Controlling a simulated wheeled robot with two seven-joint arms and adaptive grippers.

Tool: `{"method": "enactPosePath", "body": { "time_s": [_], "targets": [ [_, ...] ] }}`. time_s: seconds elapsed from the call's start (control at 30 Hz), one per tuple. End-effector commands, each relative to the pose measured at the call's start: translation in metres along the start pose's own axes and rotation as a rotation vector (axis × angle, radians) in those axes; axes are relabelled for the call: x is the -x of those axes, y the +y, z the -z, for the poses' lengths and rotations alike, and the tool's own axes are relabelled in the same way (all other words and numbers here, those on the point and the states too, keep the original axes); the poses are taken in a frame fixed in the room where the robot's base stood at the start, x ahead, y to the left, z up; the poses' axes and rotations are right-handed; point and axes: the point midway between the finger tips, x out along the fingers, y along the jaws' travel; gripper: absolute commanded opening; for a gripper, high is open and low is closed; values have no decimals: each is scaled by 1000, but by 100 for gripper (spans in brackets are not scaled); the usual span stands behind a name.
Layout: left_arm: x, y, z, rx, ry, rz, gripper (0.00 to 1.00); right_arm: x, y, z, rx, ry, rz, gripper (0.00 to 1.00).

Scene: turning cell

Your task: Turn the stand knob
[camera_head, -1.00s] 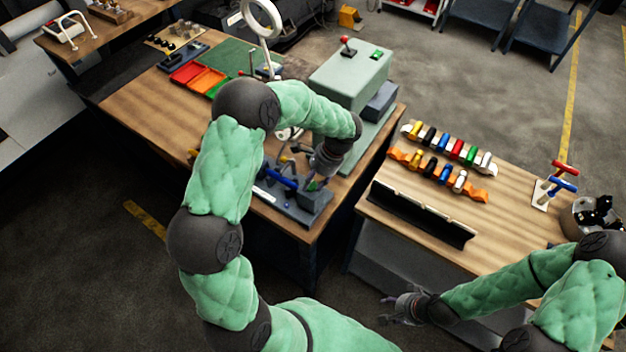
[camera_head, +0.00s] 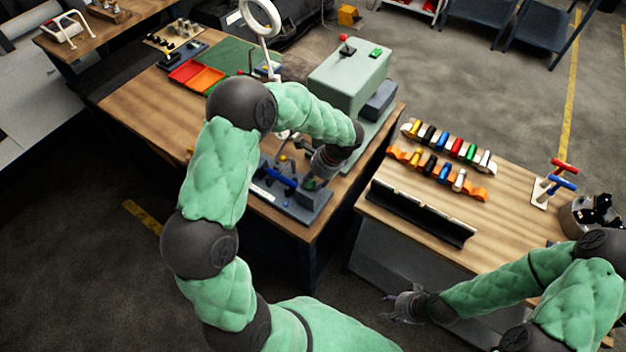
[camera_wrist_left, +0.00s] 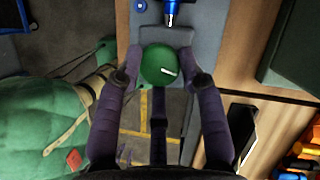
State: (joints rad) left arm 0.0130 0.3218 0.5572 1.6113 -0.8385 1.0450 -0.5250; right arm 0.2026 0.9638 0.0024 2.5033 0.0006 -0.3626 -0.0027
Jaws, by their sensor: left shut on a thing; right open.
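The stand (camera_head: 318,207) is a blue-grey fixture near the front right corner of the left workbench. Its knob (camera_wrist_left: 160,66) is round and green with a short white pointer line, seen in the left wrist view. The pointer slants slightly down to the right in that view. My left gripper (camera_wrist_left: 160,62) is shut on the knob, with one dark finger on each side. In the head view my left wrist hangs over the stand and largely hides the knob. My right gripper (camera_head: 390,302) is open and empty, low in front of the right table.
A blue handle (camera_head: 279,177) lies on the stand just left of my left gripper. A grey-green machine (camera_head: 348,72) stands behind. The right table (camera_head: 510,215) holds several coloured parts, a black rail (camera_head: 420,213) and red and blue-handled tools (camera_head: 556,180).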

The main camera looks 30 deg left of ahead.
Motion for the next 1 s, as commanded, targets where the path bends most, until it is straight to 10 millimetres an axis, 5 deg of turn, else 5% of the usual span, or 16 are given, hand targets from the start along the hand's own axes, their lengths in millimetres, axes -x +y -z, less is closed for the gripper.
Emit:
{"method": "enactPosePath", "body": {
  "time_s": [0.07,0.1,0.17,0.63,1.0],
  "targets": [
    [0,0,-2,1,-5,-2,6,0,0,0,0,0,0,46],
    [0,0,-2,1,-5,-2,45,0,0,0,0,0,0,46],
    [0,0,-2,1,-4,-2,62,0,0,0,0,0,0,46],
    [9,-1,0,2,0,1,63,0,0,0,0,0,0,46],
    [76,-1,0,2,0,3,63,0,0,0,0,0,0,46]
  ]
}}
